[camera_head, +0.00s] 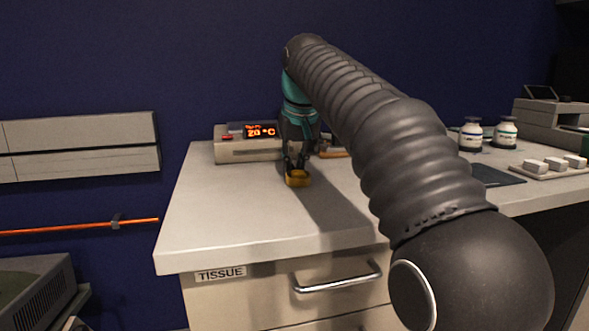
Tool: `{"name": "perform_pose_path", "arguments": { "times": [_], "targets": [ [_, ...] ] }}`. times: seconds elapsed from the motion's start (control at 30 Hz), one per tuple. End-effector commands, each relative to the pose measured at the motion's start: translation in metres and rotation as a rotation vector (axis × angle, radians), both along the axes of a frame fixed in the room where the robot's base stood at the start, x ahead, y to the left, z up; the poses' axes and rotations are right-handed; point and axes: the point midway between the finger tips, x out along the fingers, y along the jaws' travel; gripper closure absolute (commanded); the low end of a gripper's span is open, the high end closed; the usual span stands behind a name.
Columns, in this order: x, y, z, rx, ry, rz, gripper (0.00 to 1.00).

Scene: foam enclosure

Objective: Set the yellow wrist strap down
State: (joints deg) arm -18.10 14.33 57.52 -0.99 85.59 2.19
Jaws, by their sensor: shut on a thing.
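The yellow wrist strap (297,179) is a small yellow loop at the lower tip of my gripper (296,168). My gripper points down over the left part of the white countertop (222,215) and is shut on the strap. The strap is at or just above the counter surface; I cannot tell whether it touches. My arm crosses the picture from the lower right and hides part of the counter.
A device with a red 20 °C display (261,131) stands behind my gripper. Two white bottles (471,134), a tray of white blocks (548,166) and a dark mat (497,176) lie to the right. The counter's front left is clear above the TISSUE drawer (250,290).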

Motion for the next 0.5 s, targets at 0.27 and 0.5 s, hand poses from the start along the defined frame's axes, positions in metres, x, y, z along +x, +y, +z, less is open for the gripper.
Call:
{"name": "perform_pose_path", "arguments": {
  "times": [0.27, 0.5],
  "targets": [
    [0.0001, -0.0002, -0.0016, -0.001, 0.003, 0.000, 0.67],
    [0.0000, -0.0002, -0.0011, -0.001, 0.002, 0.000, 0.59]
  ]
}}
